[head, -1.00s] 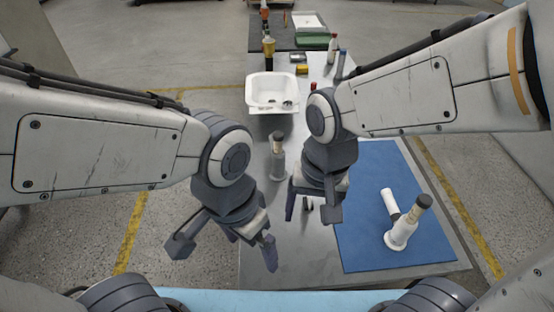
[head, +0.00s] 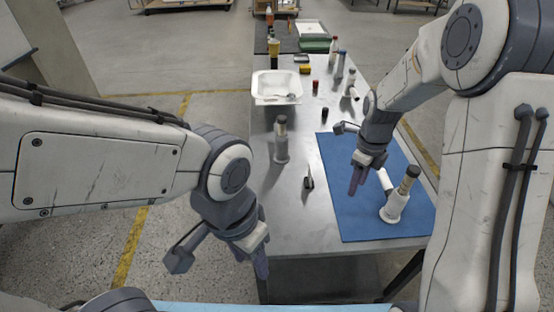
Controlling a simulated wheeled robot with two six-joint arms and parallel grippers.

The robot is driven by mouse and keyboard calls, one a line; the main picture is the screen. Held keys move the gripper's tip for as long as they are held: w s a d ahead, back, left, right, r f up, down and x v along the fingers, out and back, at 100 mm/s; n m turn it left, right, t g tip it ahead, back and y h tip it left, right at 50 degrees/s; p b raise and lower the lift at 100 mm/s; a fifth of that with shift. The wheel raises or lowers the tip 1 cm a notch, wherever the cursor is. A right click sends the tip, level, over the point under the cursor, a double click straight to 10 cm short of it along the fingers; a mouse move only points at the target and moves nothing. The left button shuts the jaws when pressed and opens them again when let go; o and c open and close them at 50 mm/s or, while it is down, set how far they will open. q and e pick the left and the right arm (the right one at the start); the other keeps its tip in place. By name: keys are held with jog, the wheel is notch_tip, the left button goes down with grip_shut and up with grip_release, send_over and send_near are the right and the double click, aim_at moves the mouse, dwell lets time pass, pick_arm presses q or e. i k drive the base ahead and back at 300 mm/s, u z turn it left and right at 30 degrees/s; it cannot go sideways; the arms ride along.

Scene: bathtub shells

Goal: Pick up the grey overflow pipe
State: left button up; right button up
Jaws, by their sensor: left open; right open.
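A grey-and-white upright fitting with a dark top (head: 281,142) stands on the bare metal table. A similar fitting with a dark top (head: 397,203) stands on the blue mat (head: 353,220), with a short white tube (head: 384,179) at its left. I cannot tell for sure which piece is the grey overflow pipe. My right gripper (head: 354,182) is open above the mat, just left of the white tube. In this view its fingers partly overlap each other. My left gripper (head: 221,262) is open and empty, off the table's near left edge.
A white tub shell (head: 276,86) sits at the table's left edge. A small dark tool (head: 308,182) lies left of the mat. Several bottles, a yellow box (head: 305,71) and a green box (head: 316,46) stand farther back.

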aim_at(282, 156)
jog(key=u, duration=1.35)
jog(key=i, duration=3.2)
jog(key=z, duration=3.1)
